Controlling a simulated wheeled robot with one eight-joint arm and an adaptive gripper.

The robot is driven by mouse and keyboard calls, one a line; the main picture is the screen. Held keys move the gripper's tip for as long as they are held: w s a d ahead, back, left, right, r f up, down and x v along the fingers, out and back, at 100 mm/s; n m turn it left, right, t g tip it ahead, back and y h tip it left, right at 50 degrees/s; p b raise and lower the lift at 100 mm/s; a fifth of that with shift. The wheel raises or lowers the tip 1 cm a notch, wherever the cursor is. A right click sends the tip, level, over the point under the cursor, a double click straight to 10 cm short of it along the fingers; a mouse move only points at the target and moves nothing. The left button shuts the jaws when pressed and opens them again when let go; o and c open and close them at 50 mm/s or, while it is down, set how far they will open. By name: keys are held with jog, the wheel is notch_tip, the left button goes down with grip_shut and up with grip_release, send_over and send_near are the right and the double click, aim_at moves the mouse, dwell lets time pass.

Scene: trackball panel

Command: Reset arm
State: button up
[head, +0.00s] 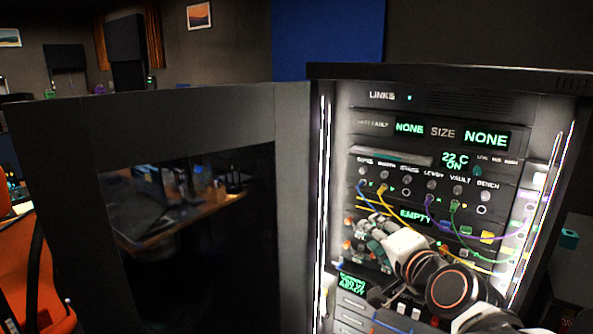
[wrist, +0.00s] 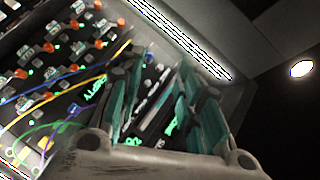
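My gripper (head: 372,232) is in front of the lower left of the lit panel rack (head: 400,100) in the head view, below the row of cable sockets. In the wrist view my gripper (wrist: 163,68) has its two teal-padded fingers apart, with nothing held between them. The panel face shows through the gap. My arm hides part of the lower panel in the head view. Whether the fingers touch the panel cannot be told.
The rack's wide door (head: 190,130) with a dark window stands open to the left. Blue, yellow, purple and green cables (head: 430,205) hang across the panel. Bright light strips (head: 323,190) line the rack's edges. An orange chair (head: 40,280) is at the far left.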

jog(key=s+d+f+n+g+h, duration=0.1)
jog(key=s+f+n+g, duration=0.3)
jog(key=s, duration=0.5)
jog(key=s+d+f+n+g+h, duration=0.1)
jog(key=s+d+f+n+g, duration=0.1)
jog(key=s+f+n+g, duration=0.2)
jog(key=s+f+n, duration=0.3)
jog(key=s, duration=0.2)
jog(key=shift+s+d+f+h, duration=0.15)
jog(key=shift+d+f+h, duration=0.05)
jog(key=shift+d+h, duration=0.1)
dwell(1.0)
